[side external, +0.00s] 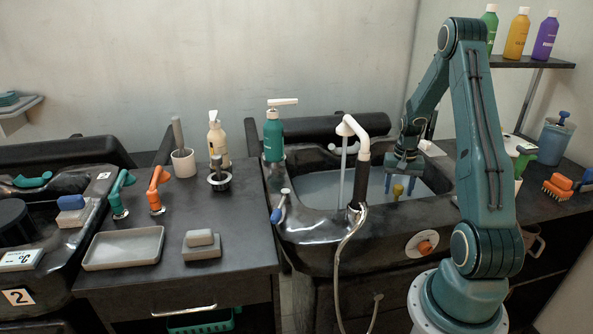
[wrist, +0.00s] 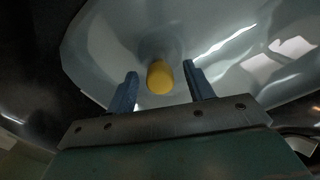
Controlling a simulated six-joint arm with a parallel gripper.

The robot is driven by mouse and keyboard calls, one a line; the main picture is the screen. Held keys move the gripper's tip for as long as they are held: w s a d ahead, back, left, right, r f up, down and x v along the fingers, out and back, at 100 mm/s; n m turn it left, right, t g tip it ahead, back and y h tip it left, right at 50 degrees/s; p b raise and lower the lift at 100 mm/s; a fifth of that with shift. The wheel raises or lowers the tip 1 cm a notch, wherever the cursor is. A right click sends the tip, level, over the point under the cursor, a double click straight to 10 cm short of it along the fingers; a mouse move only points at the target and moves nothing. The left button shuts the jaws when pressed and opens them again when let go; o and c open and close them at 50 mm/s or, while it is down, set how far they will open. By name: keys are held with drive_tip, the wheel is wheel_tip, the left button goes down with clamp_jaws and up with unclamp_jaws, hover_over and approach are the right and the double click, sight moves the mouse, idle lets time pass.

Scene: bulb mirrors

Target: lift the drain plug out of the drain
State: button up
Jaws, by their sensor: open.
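The drain plug shows as a yellow, rounded knob (wrist: 160,77) in the wrist view, set against the grey basin. In the side external view the same yellow knob (side external: 397,191) is inside the black sink (side external: 305,222), below my gripper. My gripper (side external: 399,183) points down into the basin with its blue fingers spread. In the wrist view the knob lies between the two fingers, with a gap on both sides. My gripper is open and empty. The drain itself is hidden, and I cannot tell the height gap to the knob.
A white tap (side external: 352,135) runs a stream of water into the basin to the left of my gripper. A green pump bottle (side external: 273,138) stands at the sink's left corner. A hose (side external: 340,262) hangs over the front rim. The counter at left holds a grey tray (side external: 124,248).

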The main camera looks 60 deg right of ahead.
drive_tip(key=shift+f, duration=0.5)
drive_tip(key=shift+c, duration=0.4)
clamp_jaws()
